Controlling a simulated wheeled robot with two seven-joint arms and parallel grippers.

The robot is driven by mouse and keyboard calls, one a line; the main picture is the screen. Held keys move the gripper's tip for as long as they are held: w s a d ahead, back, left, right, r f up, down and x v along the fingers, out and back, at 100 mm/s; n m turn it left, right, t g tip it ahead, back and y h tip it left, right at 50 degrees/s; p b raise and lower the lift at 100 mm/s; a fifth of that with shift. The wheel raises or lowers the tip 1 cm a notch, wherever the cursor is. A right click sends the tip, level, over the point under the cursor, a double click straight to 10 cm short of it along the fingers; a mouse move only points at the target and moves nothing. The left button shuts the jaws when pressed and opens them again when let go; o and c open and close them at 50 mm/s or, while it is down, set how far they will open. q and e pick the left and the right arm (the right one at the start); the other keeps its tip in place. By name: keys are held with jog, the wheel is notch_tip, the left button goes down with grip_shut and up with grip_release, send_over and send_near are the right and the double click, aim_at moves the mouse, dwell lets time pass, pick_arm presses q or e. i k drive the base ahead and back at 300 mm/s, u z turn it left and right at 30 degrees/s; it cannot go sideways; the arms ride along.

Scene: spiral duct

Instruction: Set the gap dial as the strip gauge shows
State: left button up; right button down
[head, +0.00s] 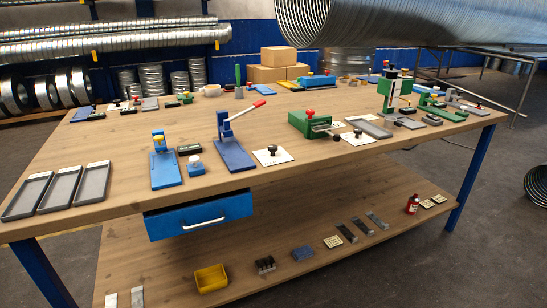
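A white plate with a black knob (271,154) lies at the table's front middle, and a similar knobbed plate (357,138) lies farther right. Either could be the gap dial; markings are too small to read. A green device with a red knob (312,123) stands between and behind them. Small dark blocks with pale faces lie at the blue fixture (189,149) and by the right-hand tray (432,120); I cannot tell if either is the strip gauge. Neither of my grippers is in view.
A blue lever press (234,154), a blue fixture with a yellow knob (165,168) and a tall green press (391,90) stand on the wooden table (250,115). Grey trays (62,187) lie front left. A blue drawer (199,213) hangs below. The table's middle is mostly clear.

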aim_at(272, 148)
jog(key=u, duration=1.3)
jog(key=i, duration=0.9)
jog(key=z, duration=1)
